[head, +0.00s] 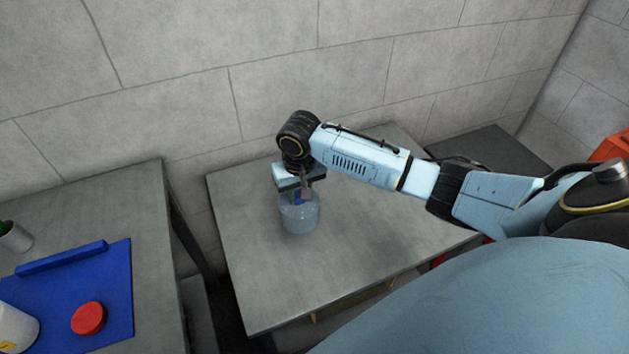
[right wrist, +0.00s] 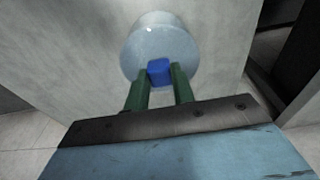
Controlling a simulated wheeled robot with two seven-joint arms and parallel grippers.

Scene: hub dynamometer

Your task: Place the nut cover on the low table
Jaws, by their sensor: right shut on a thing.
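The nut cover (head: 299,217) is a pale, translucent blue-grey round cap with a blue grip block on it. It is upright at the low table (head: 255,280), around the middle of its grey top. I cannot tell whether its bottom touches the surface. My right gripper (head: 299,197) points down above the cover. In the right wrist view, its green fingers (right wrist: 160,82) are shut on the blue block (right wrist: 159,71) of the cover (right wrist: 152,42). My left gripper is out of view.
A higher grey table (head: 90,215) at the left carries a blue mat (head: 60,295), a red round cap (head: 89,318), a white container (head: 15,328) and a grey cup (head: 15,236). A dark gap separates the tables. The low table is clear around the cover. A block wall stands behind.

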